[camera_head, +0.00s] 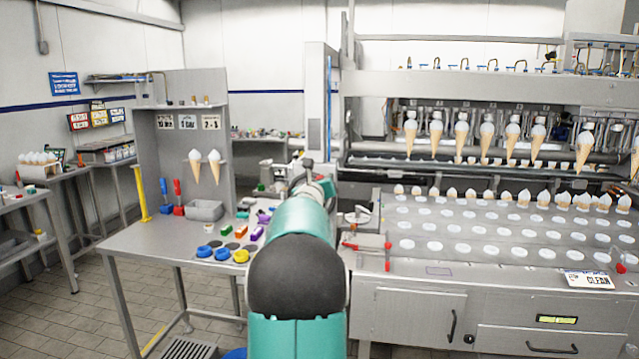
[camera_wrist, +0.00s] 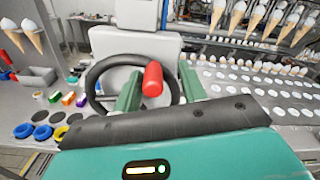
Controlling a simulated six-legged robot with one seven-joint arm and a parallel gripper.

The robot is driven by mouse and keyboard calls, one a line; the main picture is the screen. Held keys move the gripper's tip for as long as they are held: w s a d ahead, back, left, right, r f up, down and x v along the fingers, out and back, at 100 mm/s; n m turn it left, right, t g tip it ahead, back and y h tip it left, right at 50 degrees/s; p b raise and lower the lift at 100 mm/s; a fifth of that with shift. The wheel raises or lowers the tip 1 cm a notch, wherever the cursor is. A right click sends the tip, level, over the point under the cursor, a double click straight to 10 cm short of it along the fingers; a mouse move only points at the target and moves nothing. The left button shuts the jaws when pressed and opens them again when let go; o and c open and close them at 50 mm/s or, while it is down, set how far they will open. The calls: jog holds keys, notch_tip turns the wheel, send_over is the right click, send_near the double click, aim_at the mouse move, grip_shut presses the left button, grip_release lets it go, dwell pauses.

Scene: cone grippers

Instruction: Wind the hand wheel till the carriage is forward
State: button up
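The black hand wheel (camera_wrist: 96,72) stands upright in front of a light grey housing in the wrist view. Its red knob (camera_wrist: 153,79) is near the wheel's right side. My gripper (camera_wrist: 160,86) has its two green fingers apart, one on each side of the knob. A gap shows beside the knob, and I cannot tell whether either finger touches it. In the head view my teal arm hides the fingers and most of the wheel. A row of hanging cones (camera_head: 486,138) is held along the machine at the back right; I cannot tell which part is the carriage.
A steel bench (camera_head: 150,250) on the left holds a grey bin (camera_head: 205,210), coloured blocks and blue and yellow rings. A tray deck (camera_head: 470,225) with round white spots and a row of cones lies to the right. A red-handled fixture (camera_head: 387,252) stands beside my arm.

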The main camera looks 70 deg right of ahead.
jog(key=shift+w, duration=0.2)
jog(key=shift+a, duration=0.6)
jog(key=s+a, duration=0.2)
jog(key=a, duration=1)
jog(key=shift+a, duration=0.3)
